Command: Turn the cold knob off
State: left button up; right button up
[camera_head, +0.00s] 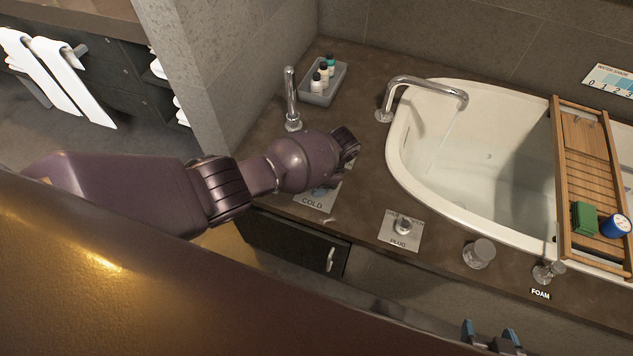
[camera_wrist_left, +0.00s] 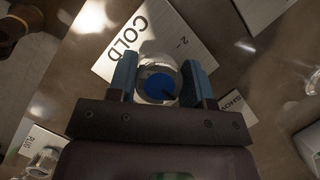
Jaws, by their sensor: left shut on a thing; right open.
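The cold knob (camera_wrist_left: 158,85) is round with a blue cap and shows in the left wrist view, beside the white plate marked COLD (camera_wrist_left: 132,36). My left gripper (camera_wrist_left: 160,72) has its two blue fingers on either side of the knob and is shut on it. In the head view my left wrist covers the knob; only part of the COLD plate (camera_head: 314,201) shows. A thin stream of water (camera_head: 453,124) falls from the chrome tap (camera_head: 425,83) into the tub. My right gripper (camera_head: 490,340) is open and empty at the bottom edge.
The white bathtub (camera_head: 413,170) lies at right with a wooden tray (camera_head: 583,165) across it. The plug control (camera_head: 403,225), a round knob (camera_head: 479,253) and a foam lever (camera_head: 547,272) line the front edge. A bottle tray (camera_head: 323,84) and an upright metal pipe (camera_head: 291,99) stand behind my left arm.

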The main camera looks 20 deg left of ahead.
dwell(0.5)
pick_arm(q)
jog(key=o, duration=0.9)
jog(key=shift+w+d+r, duration=0.15)
jog(key=shift+r, duration=0.3)
jog(key=p+v, duration=0.3)
jog(key=v, duration=0.6)
jog(key=shift+d+r, duration=0.15)
jog(key=shift+r, duration=0.2)
